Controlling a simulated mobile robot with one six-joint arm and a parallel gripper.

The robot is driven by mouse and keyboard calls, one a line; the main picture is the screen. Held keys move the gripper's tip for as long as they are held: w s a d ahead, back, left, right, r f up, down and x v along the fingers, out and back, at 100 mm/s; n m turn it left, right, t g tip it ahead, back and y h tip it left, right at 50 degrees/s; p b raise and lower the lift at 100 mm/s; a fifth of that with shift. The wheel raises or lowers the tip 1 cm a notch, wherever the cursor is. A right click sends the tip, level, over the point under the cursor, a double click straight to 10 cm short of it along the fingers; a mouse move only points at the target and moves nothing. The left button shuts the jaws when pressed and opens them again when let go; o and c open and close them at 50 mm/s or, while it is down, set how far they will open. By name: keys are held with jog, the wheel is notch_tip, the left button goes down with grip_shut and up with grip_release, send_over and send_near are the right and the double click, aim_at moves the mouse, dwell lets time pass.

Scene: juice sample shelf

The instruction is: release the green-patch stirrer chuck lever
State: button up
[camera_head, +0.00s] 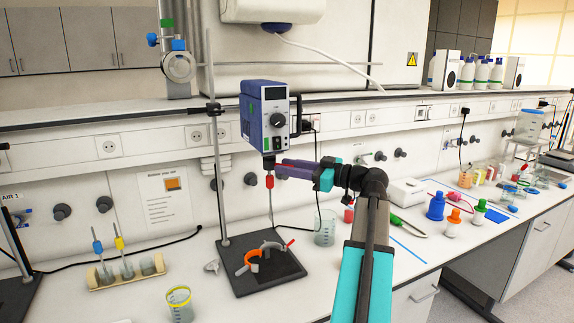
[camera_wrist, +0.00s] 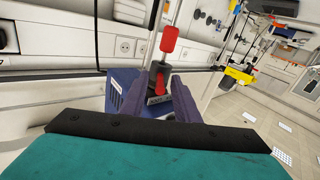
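The stirrer (camera_head: 265,115) is a blue and grey motor box with a dial, clamped on a stand. A dark green patch shows on its left side. Its dark chuck is under the box, with a red-sleeved shaft (camera_head: 269,190) hanging below. My gripper (camera_head: 280,168), with purple fingers, reaches in from the right at chuck height. In the wrist view my gripper (camera_wrist: 158,92) has its fingers apart, one on each side of the chuck. Finger contact with the lever cannot be told.
The stand's black base plate (camera_head: 262,280) carries an orange ring holder. A tube rack (camera_head: 127,272) and a yellow-rimmed beaker (camera_head: 180,302) are to the left. Colored bottles (camera_head: 436,205) stand right. The shelf edge runs behind.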

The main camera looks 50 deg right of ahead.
jog(key=shift+w+a, duration=0.1)
jog(key=shift+w, duration=0.2)
grip_shut()
jog(key=shift+a, duration=0.15)
